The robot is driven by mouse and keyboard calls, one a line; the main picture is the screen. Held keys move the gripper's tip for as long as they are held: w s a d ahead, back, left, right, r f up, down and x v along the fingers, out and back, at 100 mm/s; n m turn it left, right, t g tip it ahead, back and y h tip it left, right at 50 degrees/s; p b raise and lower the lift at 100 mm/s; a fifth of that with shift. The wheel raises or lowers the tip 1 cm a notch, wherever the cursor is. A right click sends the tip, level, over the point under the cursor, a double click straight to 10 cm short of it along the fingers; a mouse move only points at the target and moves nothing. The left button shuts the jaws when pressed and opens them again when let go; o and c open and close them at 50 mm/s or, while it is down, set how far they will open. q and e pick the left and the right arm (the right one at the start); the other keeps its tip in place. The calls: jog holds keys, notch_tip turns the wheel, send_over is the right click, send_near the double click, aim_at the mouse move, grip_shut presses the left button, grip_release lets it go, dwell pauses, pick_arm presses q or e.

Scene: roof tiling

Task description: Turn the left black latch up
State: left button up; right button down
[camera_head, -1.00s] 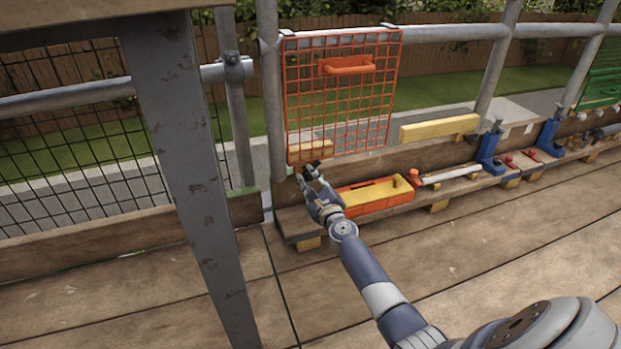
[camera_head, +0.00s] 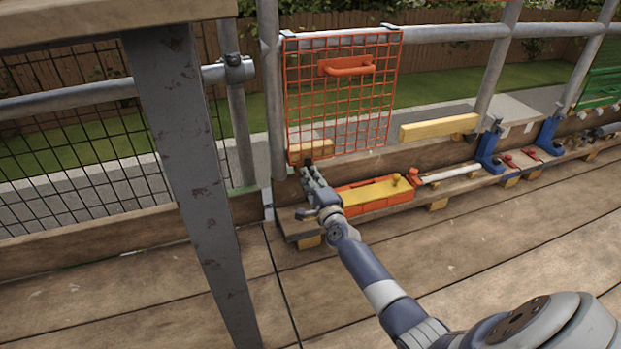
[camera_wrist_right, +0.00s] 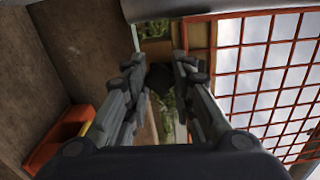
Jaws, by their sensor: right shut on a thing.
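The orange mesh gate (camera_head: 345,95) with an orange handle hangs from the grey rail. The small left black latch (camera_head: 307,161) sits at its lower left corner, by a wooden block, partly hidden by my fingers. My right gripper (camera_head: 308,171) reaches up to it from below. In the right wrist view, the black latch (camera_wrist_right: 160,78) shows as a dark piece between the fingertips of my right gripper (camera_wrist_right: 162,72), which is shut on it. The latch's exact angle is hard to tell. My left gripper is not in view.
An orange and yellow box (camera_head: 375,195) sits on the plank close to the right of my gripper. Blue clamps (camera_head: 490,148) and a yellow wood piece (camera_head: 439,127) are further right. A grey post (camera_head: 190,150) stands at left. The deck in front is clear.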

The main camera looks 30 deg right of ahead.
jog(key=shift+a+n, duration=0.1)
jog(key=shift+n, duration=0.4)
jog(key=c, duration=1.3)
grip_release()
jog(key=shift+c, duration=0.2)
jog(key=shift+r, duration=0.1)
